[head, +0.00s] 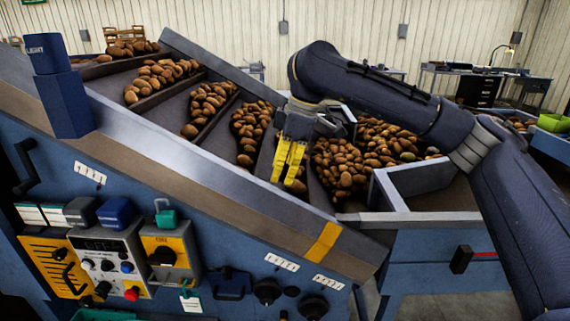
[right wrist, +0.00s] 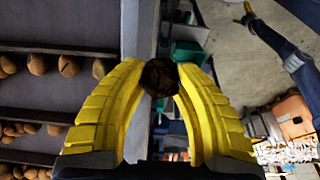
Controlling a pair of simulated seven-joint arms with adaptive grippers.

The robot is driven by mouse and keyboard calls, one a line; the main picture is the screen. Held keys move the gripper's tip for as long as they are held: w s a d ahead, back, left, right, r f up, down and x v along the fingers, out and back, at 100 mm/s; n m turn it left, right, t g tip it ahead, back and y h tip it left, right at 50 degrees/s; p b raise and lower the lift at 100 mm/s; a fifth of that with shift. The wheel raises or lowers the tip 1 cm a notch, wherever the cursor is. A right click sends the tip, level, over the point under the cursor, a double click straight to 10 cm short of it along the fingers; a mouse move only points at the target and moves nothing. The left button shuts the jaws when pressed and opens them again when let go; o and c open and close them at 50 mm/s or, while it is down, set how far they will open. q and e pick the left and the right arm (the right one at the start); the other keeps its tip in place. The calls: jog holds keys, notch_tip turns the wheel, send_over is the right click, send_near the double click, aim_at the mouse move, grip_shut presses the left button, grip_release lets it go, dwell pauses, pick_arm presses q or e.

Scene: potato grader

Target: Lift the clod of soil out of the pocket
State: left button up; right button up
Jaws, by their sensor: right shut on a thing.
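The clod of soil (right wrist: 160,77) is a dark brown, rough lump pinched between the yellow fingertips in the right wrist view. My right gripper (head: 287,178) is shut on it, with its fingers pointing down over the sloping grader deck (head: 212,152) in the head view. There the fingers cover the clod, and I cannot make it out from the potatoes behind. In the right wrist view the gripper (right wrist: 160,72) shows no potato touching the clod.
Slanted dividers split the deck into pockets holding rows of potatoes (head: 251,132). A larger heap (head: 345,165) lies right of my gripper. A raised metal front rail (head: 230,185) runs along the deck. A control panel (head: 112,262) sits below it, and a grey-rimmed bin (head: 420,178) stands right.

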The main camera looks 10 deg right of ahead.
jog(key=s+a, duration=0.3)
jog(key=s, duration=0.6)
jog(key=shift+a, duration=0.15)
jog(key=shift+w, duration=0.1)
dwell(0.4)
